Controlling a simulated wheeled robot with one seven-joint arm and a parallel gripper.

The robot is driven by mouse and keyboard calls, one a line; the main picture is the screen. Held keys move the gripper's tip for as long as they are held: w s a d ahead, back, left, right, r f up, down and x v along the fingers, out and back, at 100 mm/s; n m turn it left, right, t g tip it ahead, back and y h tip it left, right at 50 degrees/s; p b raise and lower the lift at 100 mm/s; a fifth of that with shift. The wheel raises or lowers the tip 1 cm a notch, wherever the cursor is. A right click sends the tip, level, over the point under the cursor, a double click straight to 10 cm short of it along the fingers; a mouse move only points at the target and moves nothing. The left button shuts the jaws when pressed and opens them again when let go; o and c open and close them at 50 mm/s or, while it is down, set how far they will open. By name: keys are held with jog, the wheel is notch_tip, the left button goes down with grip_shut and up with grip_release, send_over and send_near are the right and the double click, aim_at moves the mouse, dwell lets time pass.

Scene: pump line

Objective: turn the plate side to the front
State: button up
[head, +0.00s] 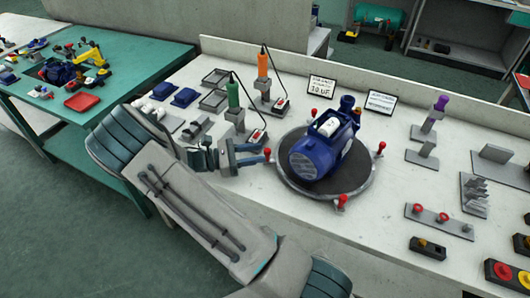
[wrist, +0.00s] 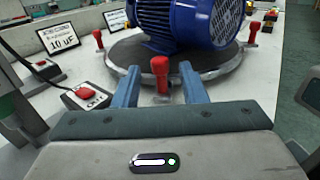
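A blue pump (head: 325,145) lies on a dark round turntable (head: 345,198) with a grey rim. Its ribbed round end faces front left in the head view, and a white part shows on top. I cannot make out a name plate on it. Red-knobbed handles stand around the rim. My gripper (head: 262,155) is at the left of the rim, its two blue fingers open. In the wrist view, the near red handle (wrist: 160,72) stands between the fingertips (wrist: 159,85), with a gap on both sides. The pump (wrist: 190,20) is beyond it.
Green (head: 233,95) and orange (head: 262,65) tools stand in holders behind my gripper, with a red-button box (wrist: 86,93) close on the left. Two label cards (head: 321,87) stand behind the turntable. Metal brackets (head: 422,152) stand to the right.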

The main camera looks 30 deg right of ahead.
jog(key=b+v, duration=0.1)
jog(key=v, duration=0.9)
jog(key=shift+s, duration=0.1)
jog(key=shift+d, duration=0.1)
